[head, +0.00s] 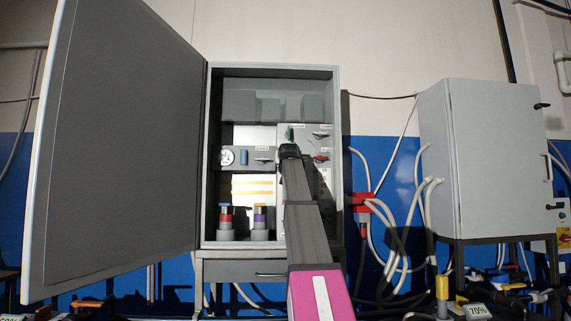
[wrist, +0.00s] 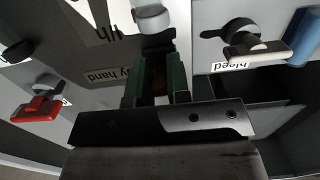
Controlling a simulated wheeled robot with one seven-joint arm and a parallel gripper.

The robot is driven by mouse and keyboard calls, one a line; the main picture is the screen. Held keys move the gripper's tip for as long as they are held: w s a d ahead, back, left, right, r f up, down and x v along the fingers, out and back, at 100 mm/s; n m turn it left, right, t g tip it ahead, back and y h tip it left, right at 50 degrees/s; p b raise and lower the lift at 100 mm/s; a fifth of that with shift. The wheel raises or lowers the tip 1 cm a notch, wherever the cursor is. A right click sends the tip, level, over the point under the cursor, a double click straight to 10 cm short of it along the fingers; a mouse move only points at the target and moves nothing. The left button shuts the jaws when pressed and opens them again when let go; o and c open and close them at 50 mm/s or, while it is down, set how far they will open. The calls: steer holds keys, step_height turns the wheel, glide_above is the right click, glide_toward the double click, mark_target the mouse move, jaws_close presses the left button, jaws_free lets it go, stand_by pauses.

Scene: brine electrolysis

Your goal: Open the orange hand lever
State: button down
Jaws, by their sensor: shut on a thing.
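My gripper (wrist: 157,88) is inside the open grey cabinet, up against its panel. In the head view my gripper (head: 290,138) covers the lever.
A red lever (wrist: 38,108) sits at one side and a grey lever labelled "bleed" (wrist: 255,47) at the other. The cabinet door (head: 120,140) stands wide open at left. Colour-banded cylinders (head: 260,217) stand on the cabinet floor. A second cabinet (head: 490,150) is closed at right.

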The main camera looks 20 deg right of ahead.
steer(key=g, duration=0.1)
steer(key=r+g, duration=0.1)
steer(key=g, duration=0.1)
steer(key=shift+r+y, duration=0.1)
steer(key=shift+y, duration=0.3)
steer(key=shift+s+g, duration=0.15)
steer(key=shift+g, duration=0.25)
steer(key=c, duration=1.1)
jaws_free()
steer(key=shift+s, duration=0.1)
steer(key=v, duration=1)
steer(key=shift+s+a+r, duration=0.1)
steer(key=shift+s, duration=0.2)
